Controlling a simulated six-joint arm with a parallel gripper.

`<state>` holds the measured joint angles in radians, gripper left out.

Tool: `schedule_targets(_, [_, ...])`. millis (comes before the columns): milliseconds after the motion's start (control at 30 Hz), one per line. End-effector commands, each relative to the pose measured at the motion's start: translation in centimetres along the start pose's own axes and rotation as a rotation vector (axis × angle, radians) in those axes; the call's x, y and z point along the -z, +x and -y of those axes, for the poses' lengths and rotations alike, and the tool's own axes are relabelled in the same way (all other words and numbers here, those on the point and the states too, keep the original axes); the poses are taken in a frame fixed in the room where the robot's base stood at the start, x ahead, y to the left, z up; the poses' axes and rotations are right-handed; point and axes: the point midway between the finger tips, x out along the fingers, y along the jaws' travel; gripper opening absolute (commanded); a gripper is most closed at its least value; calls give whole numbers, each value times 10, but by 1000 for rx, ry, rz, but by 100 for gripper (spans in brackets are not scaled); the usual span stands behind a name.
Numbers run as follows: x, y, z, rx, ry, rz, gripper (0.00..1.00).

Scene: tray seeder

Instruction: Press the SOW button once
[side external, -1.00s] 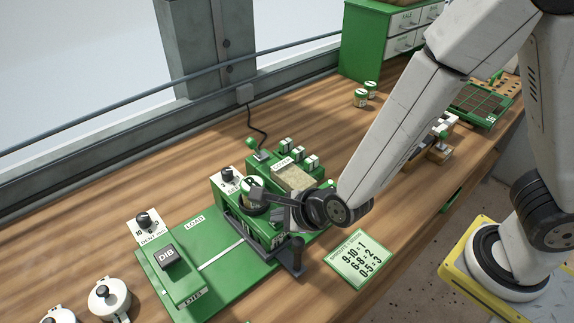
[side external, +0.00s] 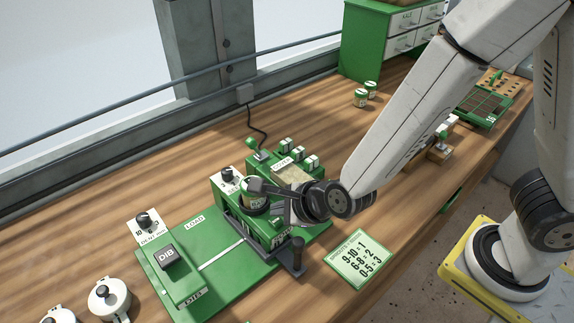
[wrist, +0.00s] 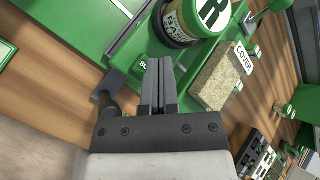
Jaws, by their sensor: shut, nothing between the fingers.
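My gripper (wrist: 158,62) is shut and empty, its two fingers pressed side by side. In the wrist view its fingertips partly cover a small green piece with white letters starting "SO", likely the SOW button (wrist: 143,68), just left of the fingers. A round seed can (wrist: 183,24) with a green lid marked R stands on the green seeder beyond the fingertips. In the side view my gripper (side external: 252,186) is over the seeder's middle block, by the can (side external: 254,208). I cannot tell whether the fingers touch the button, and the button itself is hidden there.
The COVER hopper (wrist: 222,78) is right of my fingers. The green seeder (side external: 228,262) also carries a DIB button (side external: 168,255) and a dial (side external: 228,174). A green-bordered note card (side external: 360,259) lies in front. Several pots and a drawer cabinet (side external: 390,40) stand on the bench.

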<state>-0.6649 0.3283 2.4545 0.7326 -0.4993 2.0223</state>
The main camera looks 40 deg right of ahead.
Motion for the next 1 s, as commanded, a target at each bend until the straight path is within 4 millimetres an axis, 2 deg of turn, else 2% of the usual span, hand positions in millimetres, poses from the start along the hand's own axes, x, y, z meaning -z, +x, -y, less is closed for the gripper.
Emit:
schedule_targets(367, [-3,-4,3,2,-1,1,0])
schedule_targets(1000, [-24,-33,24,1,0,1,0])
